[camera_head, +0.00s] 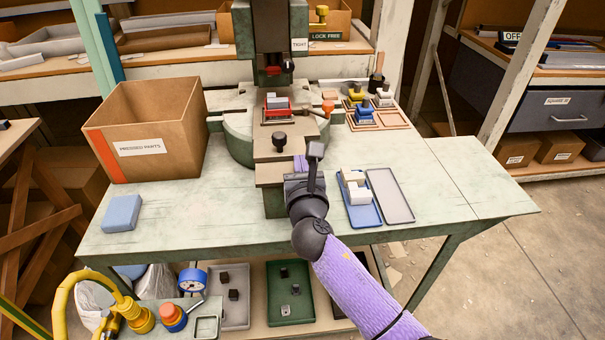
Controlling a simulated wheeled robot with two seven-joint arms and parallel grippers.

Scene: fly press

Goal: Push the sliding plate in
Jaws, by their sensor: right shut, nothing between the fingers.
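The sliding plate (267,150) is a brown-grey plate running from under the fly press (271,30) toward the near side of the bench. It carries a black knob (280,138) and, further back, a red holder (277,110) with a pale block in it, below the press ram. My right gripper (302,165) is shut and empty at the near end of the plate, just right of its middle. The gripper and wrist hide part of that near end, and I cannot tell whether they touch it. My left gripper is not in view.
A cardboard box marked "PRESSED PARTS" (148,140) stands left of the press, with a blue block (122,213) nearer. Right of my wrist are a blue tray (366,215) with white pieces and an empty grey tray (390,195). The bench's right end (450,185) is clear.

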